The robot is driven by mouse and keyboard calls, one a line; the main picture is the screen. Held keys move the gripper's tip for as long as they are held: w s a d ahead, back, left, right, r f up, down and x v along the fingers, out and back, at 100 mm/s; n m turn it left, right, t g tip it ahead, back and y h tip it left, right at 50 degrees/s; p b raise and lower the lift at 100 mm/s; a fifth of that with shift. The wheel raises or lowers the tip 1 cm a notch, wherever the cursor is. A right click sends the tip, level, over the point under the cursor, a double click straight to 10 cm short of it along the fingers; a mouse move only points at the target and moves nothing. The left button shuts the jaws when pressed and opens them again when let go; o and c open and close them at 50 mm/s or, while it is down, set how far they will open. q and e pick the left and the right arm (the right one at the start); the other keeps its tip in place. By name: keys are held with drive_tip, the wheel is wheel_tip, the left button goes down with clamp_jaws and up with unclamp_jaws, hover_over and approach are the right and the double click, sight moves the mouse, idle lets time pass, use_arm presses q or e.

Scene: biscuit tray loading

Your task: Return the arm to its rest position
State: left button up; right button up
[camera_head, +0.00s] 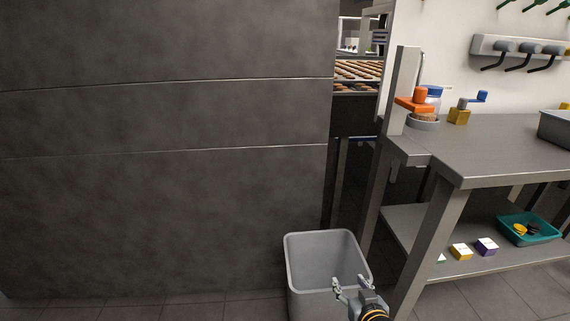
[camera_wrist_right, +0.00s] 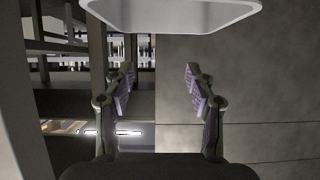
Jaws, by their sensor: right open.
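My right gripper (camera_head: 351,284) shows at the bottom of the head view, in front of the grey bin (camera_head: 326,244). It is open, and nothing is between its fingers. In the right wrist view my right gripper (camera_wrist_right: 158,88) also shows open and empty, with its two padded fingers apart. The bin's pale rim (camera_wrist_right: 172,30) crosses the top of that view, beyond the fingertips. My left gripper is in neither view.
A grey steel table (camera_head: 480,150) with a lower shelf stands at the right. A teal tray (camera_head: 545,238) and small boxes (camera_head: 461,251) sit on the shelf. A dark panelled wall (camera_head: 160,150) fills the left. Racks of biscuits (camera_head: 358,70) show behind.

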drive_tip(key=s+d+f+g+p, duration=0.1)
drive_tip(key=s+f+g+p, duration=0.4)
drive_tip(key=s+f, duration=0.5)
drive_tip(key=s+d+f+g+p, duration=0.1)
drive_tip(key=s+f+g+p, duration=0.5)
drive_tip(key=s, duration=0.6)
use_arm(q)
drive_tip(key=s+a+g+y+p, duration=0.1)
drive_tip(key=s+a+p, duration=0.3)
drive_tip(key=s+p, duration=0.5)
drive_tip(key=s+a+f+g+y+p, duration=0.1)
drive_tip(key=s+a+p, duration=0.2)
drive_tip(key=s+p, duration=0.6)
drive_tip(key=p, duration=0.3)
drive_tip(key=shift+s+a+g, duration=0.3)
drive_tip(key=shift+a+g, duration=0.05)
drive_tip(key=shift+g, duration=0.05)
use_arm(e)
drive_tip(key=s+d, duration=0.3)
drive_tip(key=s, duration=0.5)
drive_tip(key=s+d+h, duration=0.1)
drive_tip(key=s+d, duration=0.2)
drive_tip(key=s, duration=0.6)
drive_tip(key=shift+f+g, duration=0.35)
drive_tip(key=shift+g, duration=0.05)
drive_tip(key=shift+s, duration=0.1)
